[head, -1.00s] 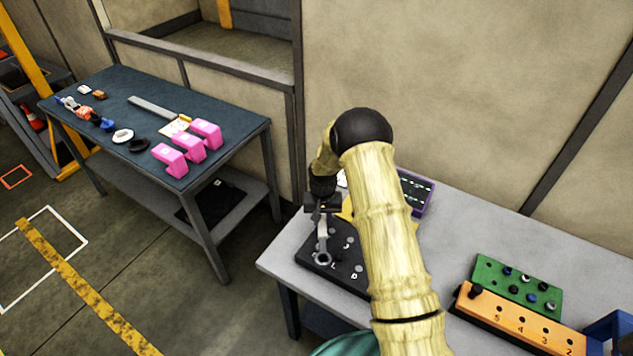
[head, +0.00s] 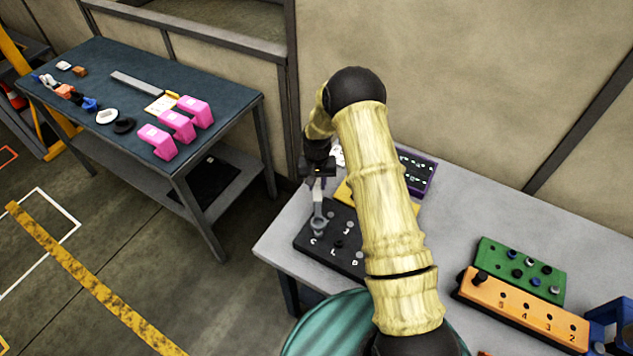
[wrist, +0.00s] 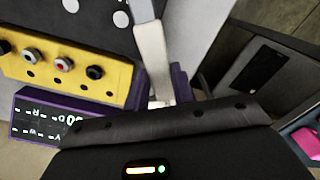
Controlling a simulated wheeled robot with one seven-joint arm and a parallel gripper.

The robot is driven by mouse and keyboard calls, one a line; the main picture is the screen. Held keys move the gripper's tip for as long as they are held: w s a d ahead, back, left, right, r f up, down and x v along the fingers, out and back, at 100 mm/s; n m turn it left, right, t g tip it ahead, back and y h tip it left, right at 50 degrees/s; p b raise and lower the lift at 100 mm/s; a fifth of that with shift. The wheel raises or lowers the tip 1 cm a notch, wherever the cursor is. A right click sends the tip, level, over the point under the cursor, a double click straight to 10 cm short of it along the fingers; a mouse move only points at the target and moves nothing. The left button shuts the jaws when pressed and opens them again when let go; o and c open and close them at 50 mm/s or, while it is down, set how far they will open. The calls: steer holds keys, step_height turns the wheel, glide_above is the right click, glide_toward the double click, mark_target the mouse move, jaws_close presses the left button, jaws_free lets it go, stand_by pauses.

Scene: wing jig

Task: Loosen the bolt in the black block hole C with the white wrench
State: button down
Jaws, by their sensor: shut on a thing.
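My gripper (head: 318,172) is shut on the handle of the white wrench (head: 318,206), which hangs down from it over the black block (head: 300,246). The wrench's ring end is by the letter C at the block's left part. I cannot see a bolt inside the ring, nor tell whether the ring touches the block. In the wrist view, the pale wrench (wrist: 153,52) runs up from between the purple fingers (wrist: 158,92) across the black block's edge (wrist: 95,20), and its ring end is out of frame.
A yellow block (wrist: 70,72) with several bolts and a purple block (wrist: 38,116) lie behind the black one. At right are a green block (head: 530,266) and an orange block (head: 515,312). The blue side table (head: 85,75) holds pink pieces (head: 178,125). Clear grey tabletop (head: 455,225) lies between.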

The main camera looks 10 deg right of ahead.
steer(key=shift+w+f+b, duration=0.1)
steer(key=shift+f+b, duration=0.7)
steer(key=shift+f, duration=0.95)
steer(key=shift+d+f, duration=0.1)
steer(key=shift+f, duration=0.15)
steer(key=shift+r, duration=0.1)
steer(key=shift+a, duration=0.2)
steer(key=shift+s, duration=0.25)
steer(key=shift+w+d, duration=0.1)
steer(key=shift+b, duration=0.3)
steer(key=shift+f+b, duration=0.6)
steer(key=shift+f, duration=0.2)
